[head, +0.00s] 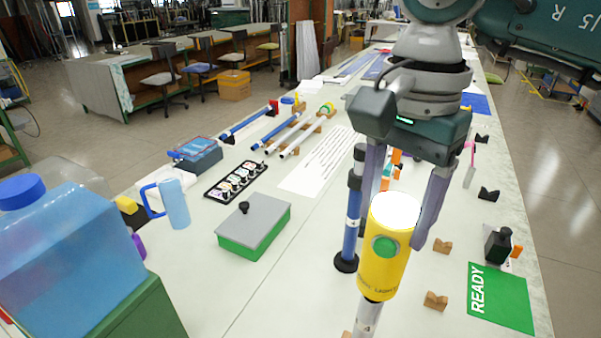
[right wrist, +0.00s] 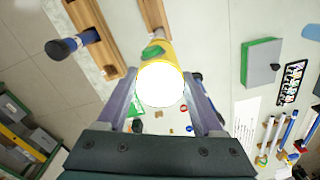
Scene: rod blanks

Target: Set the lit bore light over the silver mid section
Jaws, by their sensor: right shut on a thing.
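The bore light (head: 383,262) is a yellow cylinder with a glowing white top and a green button on its side. My right gripper (head: 397,225) is shut on it, with one finger on each side. In the right wrist view, the light (right wrist: 158,60) shows its bright face between the fingers. A silver section (head: 367,318) of a rod shows directly below the light in the head view, cut off by the bottom edge. The light hides whatever is behind it, so I cannot tell whether it surrounds the rod or is only above it. My left gripper is not in view.
A blue rod (head: 352,215) stands upright on a black foot close to the left. Wooden blocks (head: 436,300) and a green READY card (head: 500,298) lie to the right. A green box with a grey lid (head: 254,222) and a blue jug (head: 65,262) are on the left.

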